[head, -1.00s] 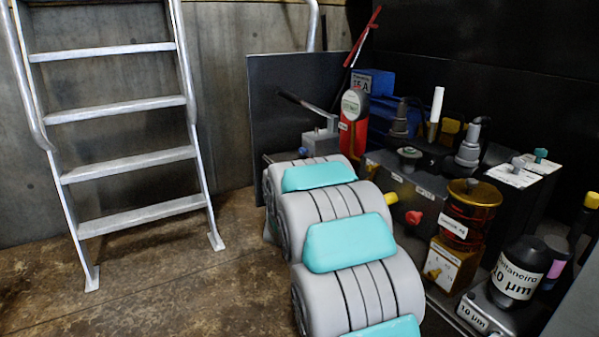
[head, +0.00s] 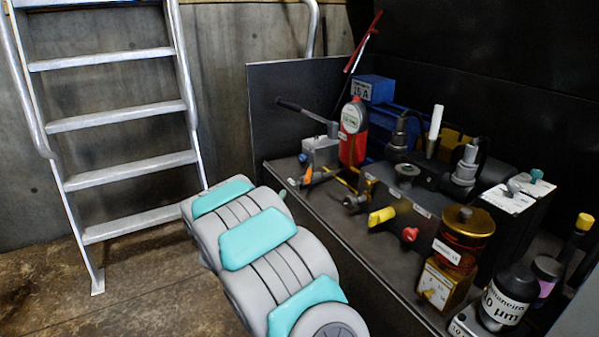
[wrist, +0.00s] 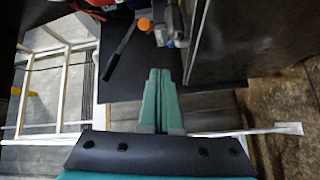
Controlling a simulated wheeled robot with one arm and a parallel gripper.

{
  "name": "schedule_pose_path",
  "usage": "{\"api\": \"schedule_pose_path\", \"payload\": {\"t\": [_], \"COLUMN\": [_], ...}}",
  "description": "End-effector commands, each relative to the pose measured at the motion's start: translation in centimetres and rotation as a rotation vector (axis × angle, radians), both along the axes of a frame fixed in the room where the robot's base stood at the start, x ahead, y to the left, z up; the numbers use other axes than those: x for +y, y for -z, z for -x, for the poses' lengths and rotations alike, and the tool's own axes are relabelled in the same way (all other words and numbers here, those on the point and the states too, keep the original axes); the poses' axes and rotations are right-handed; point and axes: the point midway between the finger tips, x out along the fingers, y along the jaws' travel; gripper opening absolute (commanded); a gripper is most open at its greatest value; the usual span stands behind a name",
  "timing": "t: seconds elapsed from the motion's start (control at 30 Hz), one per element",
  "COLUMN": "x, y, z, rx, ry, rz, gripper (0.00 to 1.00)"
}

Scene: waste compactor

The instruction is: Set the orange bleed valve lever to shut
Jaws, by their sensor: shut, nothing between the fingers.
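The small orange lever (head: 307,175) shows in the head view at the near foot of a grey pump block, at the left end of the bench. I cannot read its set position. In the wrist view an orange piece (wrist: 144,25), seemingly the same lever, lies beyond my fingertips, beside grey metal. My gripper (wrist: 160,72) has its green fingers together and empty, apart from the orange piece. In the head view my arm hides most of the gripper; only a bit of green shows past the arm's far end, left of the bench.
The grey pump block (head: 320,152) carries a long black handle (head: 300,110). A red gauge unit (head: 353,135), a yellow lever (head: 382,216) and a red knob (head: 410,235) are to the right. A dark panel (head: 295,90) stands behind. A ladder (head: 120,120) stands left.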

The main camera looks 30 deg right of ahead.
Motion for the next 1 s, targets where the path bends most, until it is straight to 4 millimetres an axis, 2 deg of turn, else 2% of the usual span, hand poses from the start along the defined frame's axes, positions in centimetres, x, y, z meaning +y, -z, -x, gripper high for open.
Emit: {"api": "schedule_pose_path", "payload": {"t": [0.1,0.23,0.37,0.57,1.0], "x": [1.7,2.6,2.7,1.3,-3.6], "y": [-0.3,-0.2,-0.1,-0.1,-0.3], "z": [0.6,1.1,1.3,0.1,-4.4], "rx": [0.147,0.251,0.292,0.292,0.293], "ry": [0.027,0.051,0.063,0.067,0.065], "rz": [0.166,0.278,0.32,0.324,0.322], "gripper": [0.0,0.0,0.0,0.0,0.0]}}
